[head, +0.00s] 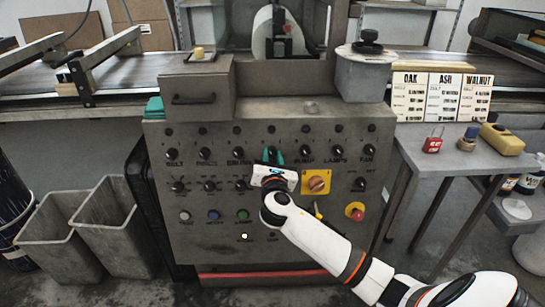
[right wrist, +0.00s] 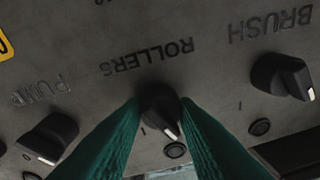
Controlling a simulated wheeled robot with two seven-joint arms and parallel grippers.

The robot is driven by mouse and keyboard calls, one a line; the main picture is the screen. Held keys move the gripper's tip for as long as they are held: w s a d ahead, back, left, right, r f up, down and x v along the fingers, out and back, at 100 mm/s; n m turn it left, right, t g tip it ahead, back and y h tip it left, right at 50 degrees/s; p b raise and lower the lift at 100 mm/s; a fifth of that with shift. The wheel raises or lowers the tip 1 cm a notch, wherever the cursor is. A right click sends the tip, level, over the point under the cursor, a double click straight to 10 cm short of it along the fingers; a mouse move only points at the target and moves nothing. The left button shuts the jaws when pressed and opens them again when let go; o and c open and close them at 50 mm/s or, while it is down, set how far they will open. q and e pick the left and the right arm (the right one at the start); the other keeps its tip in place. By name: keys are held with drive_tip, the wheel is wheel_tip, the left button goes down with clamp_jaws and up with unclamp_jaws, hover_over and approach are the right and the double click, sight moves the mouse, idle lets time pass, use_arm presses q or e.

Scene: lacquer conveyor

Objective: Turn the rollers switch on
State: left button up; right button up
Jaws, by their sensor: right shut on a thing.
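The rollers switch (right wrist: 160,101) is a black knob on the grey control panel (head: 215,225). In the right wrist view its label reads upside down above it, and its white pointer line slants down and slightly right. My right gripper (head: 273,157) is at the panel's upper knob row, between the brush knob (head: 238,153) and the pump knob (head: 303,153). Its green fingers stand on both sides of the rollers switch and are shut on it. In the head view the gripper hides this switch. My left gripper is not in view.
Close neighbours are the brush knob (right wrist: 283,76) and pump knob (right wrist: 47,137) in the wrist view. Below the gripper are a yellow-plated orange rotary switch (head: 316,182) and a red stop button (head: 355,211). A side table (head: 462,158) stands at the right.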

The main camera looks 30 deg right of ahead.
drive_tip(key=m, duration=0.4)
drive_tip(key=shift+a+h, duration=0.1)
drive_tip(key=shift+h, duration=0.3)
drive_tip(key=m+g, duration=0.1)
drive_tip(key=m, duration=0.3)
drive_tip(key=shift+h+p, duration=0.35)
drive_tip(key=shift+h, duration=0.05)
drive_tip(key=m, duration=0.3)
drive_tip(key=shift+w+m+g, duration=0.1)
drive_tip(key=shift+m+g, duration=0.2)
drive_tip(key=shift+g, duration=0.1)
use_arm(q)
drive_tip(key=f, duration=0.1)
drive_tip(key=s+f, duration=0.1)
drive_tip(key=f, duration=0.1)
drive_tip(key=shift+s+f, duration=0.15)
use_arm(e)
drive_tip(key=shift+m, duration=0.5)
drive_tip(key=o, duration=1)
drive_tip(key=shift+c, duration=0.2)
drive_tip(key=shift+a, duration=0.1)
